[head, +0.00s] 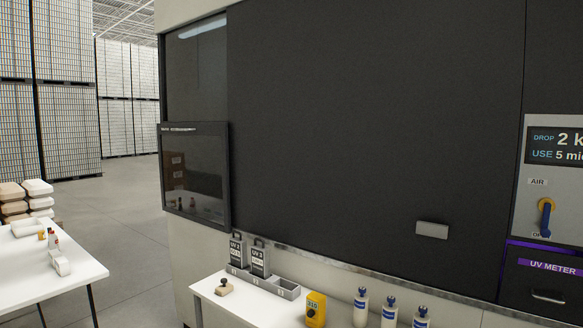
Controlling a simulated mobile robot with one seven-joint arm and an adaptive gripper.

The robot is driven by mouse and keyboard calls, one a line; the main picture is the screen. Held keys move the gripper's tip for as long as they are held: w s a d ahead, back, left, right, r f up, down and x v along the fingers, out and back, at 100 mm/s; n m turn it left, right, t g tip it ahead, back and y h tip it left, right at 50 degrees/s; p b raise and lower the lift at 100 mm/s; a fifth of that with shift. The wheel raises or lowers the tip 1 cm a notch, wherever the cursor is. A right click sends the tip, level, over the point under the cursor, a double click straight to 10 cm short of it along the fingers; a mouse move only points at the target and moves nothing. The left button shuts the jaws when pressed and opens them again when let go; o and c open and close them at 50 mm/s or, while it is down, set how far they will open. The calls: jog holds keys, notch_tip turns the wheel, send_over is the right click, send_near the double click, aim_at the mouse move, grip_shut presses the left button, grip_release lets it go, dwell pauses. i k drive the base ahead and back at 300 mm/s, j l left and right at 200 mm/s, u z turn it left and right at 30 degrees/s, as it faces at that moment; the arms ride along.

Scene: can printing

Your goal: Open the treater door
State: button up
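A large dark panel (370,120) covers most of the front of a big cream-framed machine. It looks flat and closed. A small grey block-shaped handle (432,230) sits low on its right part. No label on this panel is readable, so I cannot tell whether it is the treater door. To its right is a dark front marked "UV METER" (548,266) with a pale bar handle (548,296); it looks shut. My gripper is not in view.
A grey control panel (537,185) with a display and a blue-handled AIR valve (546,215) is at right. Below, a white table (262,308) holds UV-labelled units (259,258), a yellow device (316,309) and white bottles (361,306). Floor (125,225) is clear at left.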

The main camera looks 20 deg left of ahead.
aim_at(193, 158)
jog(key=u, duration=1.25)
jog(key=i+u, duration=0.1)
jog(key=u, duration=0.2)
jog(key=i+j+u, duration=0.2)
jog(key=i, duration=0.3)
jog(key=i+u, duration=0.25)
jog(key=i, duration=0.25)
jog(key=i+j, duration=0.1)
jog(key=i, duration=1.1)
jog(key=i+j+z, duration=0.1)
jog(key=i+z, duration=0.2)
jog(key=i, duration=0.15)
jog(key=i+j+z, duration=0.3)
jog(key=i, duration=0.15)
jog(key=i+l, duration=0.05)
jog(key=l, duration=0.05)
